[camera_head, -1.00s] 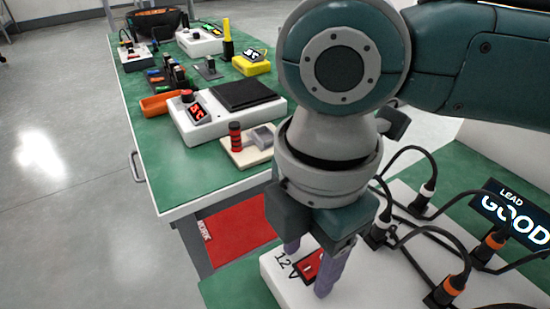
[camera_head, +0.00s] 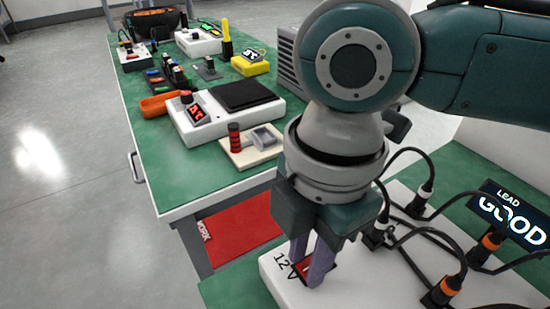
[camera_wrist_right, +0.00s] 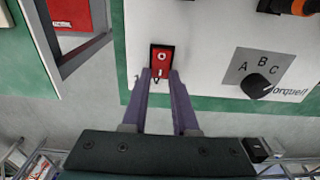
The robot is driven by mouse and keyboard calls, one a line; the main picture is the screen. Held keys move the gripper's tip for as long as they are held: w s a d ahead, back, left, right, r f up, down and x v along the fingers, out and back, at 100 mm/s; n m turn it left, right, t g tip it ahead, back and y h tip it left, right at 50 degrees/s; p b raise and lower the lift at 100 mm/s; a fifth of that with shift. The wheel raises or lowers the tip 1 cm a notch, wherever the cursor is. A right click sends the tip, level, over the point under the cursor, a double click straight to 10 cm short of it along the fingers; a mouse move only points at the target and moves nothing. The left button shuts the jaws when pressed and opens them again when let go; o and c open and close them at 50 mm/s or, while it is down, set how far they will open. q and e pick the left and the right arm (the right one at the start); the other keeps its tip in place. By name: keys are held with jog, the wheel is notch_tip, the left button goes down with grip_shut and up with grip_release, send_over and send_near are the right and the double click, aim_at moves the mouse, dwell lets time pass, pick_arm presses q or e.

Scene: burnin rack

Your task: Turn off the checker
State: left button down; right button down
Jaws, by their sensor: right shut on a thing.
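The checker (camera_head: 352,282) is a white box at the lower right of the head view, with a display reading "LEAD GOOD" (camera_head: 508,218). It also fills the upper part of the right wrist view (camera_wrist_right: 212,30). A red rocker switch (camera_wrist_right: 162,58) in a black frame, marked O and I, sits near its edge; by it is "12V" in the head view. My right gripper (camera_head: 307,270) points down at the switch, its purple fingers closed in on either side. The fingertips (camera_wrist_right: 162,74) cover its lower end; I cannot tell which side is pressed. My left gripper is out of view.
Black cables with orange-ringed plugs (camera_head: 452,285) stand on the checker. An A-B-C knob (camera_wrist_right: 256,85) is right of the switch in the wrist view. A green bench (camera_head: 180,178) behind holds several devices and an orange tray (camera_head: 157,106). A red mat (camera_head: 236,228) lies below.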

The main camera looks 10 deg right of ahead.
jog(key=shift+d+r+y+p, duration=0.2)
jog(key=shift+d+y+p, duration=0.1)
jog(key=shift+y, duration=0.1)
jog(key=shift+w+f+g+y, duration=0.1)
jog(key=shift+g+y, duration=0.3)
jog(key=shift+y, duration=0.3)
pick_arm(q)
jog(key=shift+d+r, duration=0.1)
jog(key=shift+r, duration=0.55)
pick_arm(e)
jog(key=c, duration=0.7)
grip_release()
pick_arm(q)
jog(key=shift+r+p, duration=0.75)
pick_arm(e)
jog(key=v, duration=1)
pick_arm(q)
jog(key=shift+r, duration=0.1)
pick_arm(e)
jog(key=shift+a, duration=0.1)
